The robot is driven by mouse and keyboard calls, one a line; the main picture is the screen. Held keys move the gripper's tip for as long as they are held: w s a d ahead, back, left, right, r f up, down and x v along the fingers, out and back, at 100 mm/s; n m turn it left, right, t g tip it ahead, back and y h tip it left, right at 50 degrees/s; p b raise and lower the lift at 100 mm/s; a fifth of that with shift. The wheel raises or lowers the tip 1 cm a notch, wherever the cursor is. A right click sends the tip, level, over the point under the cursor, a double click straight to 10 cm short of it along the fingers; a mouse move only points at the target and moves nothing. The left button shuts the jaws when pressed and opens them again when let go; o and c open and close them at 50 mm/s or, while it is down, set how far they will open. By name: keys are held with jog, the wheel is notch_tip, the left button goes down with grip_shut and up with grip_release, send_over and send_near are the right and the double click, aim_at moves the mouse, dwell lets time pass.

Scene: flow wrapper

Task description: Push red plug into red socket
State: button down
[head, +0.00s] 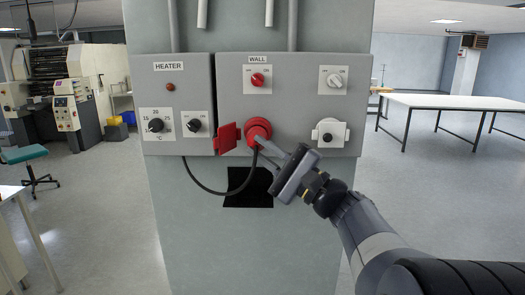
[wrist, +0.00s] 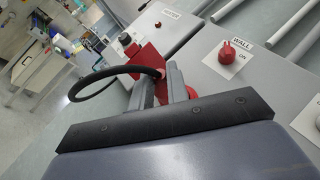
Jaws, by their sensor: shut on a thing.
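The red socket (head: 257,124) is on the WALL panel, and its red lid (head: 228,137) stands open to the left. The red plug (head: 255,140) is at the socket's mouth; I cannot tell how deep it sits. My gripper (head: 262,141) is shut on the plug, reaching in from the lower right. In the wrist view, the fingers of my gripper (wrist: 164,82) hide most of the plug, and the red lid (wrist: 149,58) shows behind them. A black cable (head: 228,192) runs from the plug in a loop to under the HEATER box.
The HEATER box (head: 177,85) with dials is at left. The WALL panel (head: 300,72) also carries a red switch (head: 257,78), a white switch (head: 333,79) and a white socket (head: 329,132). A dark opening (head: 248,190) lies below. A white table (head: 450,103) stands far right.

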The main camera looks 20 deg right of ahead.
jog(key=shift+r+b, duration=0.15)
jog(key=shift+b, duration=0.55)
dwell(0.5)
jog(key=shift+f+b, duration=0.2)
jog(key=shift+b, duration=0.75)
dwell(1.0)
jog(key=shift+w+d+n, duration=0.15)
jog(key=shift+w+n, duration=0.15)
jog(key=shift+w, duration=0.15)
dwell(0.5)
jog(key=c, duration=1.3)
grip_release()
jog(key=b+v, duration=0.3)
jog(key=v, duration=0.7)
jog(key=shift+s+d+f, duration=0.2)
jog(key=shift+s+f, duration=0.05)
jog(key=shift+f, duration=0.05)
